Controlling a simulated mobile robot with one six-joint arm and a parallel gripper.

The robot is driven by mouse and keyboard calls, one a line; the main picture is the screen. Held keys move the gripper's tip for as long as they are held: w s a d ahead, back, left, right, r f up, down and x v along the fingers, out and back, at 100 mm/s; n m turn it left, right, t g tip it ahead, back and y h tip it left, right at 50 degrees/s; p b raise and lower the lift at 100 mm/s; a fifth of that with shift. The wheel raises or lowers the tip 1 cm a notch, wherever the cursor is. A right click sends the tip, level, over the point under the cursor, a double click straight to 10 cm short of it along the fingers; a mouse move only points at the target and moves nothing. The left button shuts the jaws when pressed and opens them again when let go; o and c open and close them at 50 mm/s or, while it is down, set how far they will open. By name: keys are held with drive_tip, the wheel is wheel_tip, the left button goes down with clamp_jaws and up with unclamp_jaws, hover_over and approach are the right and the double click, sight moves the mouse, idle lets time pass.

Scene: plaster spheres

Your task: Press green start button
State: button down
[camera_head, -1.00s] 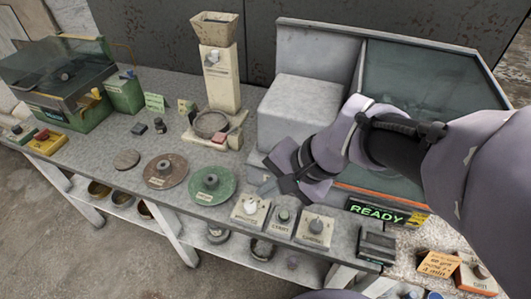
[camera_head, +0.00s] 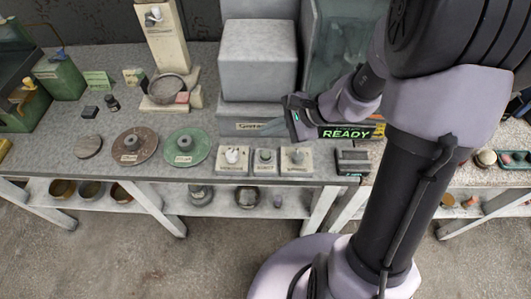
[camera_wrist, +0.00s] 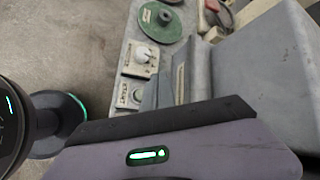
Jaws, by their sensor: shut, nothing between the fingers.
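No green start button can be made out clearly. A row of small control boxes stands along the bench's front edge in the head view: one with a white knob (camera_head: 232,157), a middle one with a dark knob (camera_head: 265,160), and one with a grey knob (camera_head: 297,158). A dark box (camera_head: 352,160) sits to their right, with a small green mark low on its front. My gripper (camera_head: 272,127) is shut and empty above and behind the middle boxes, in front of the grey machine. In the wrist view its grey fingers (camera_wrist: 167,80) are together beside the white-knob box (camera_wrist: 140,58).
A green disc (camera_head: 186,148) and a brown disc (camera_head: 134,146) lie to the left. My arm covers part of the right side.

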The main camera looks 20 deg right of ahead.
sight(269, 155)
wheel_tip(269, 155, down, 8)
drive_tip(key=b, duration=0.5)
drive_tip(key=shift+r+b, duration=0.2)
drive_tip(key=shift+b, duration=0.1)
drive_tip(key=shift+f, duration=0.2)
drive_tip(key=shift+f+b, duration=0.1)
drive_tip(key=shift+b, duration=0.3)
idle(0.9)
drive_tip(key=shift+f+b, duration=0.35)
drive_tip(key=shift+b, duration=0.1)
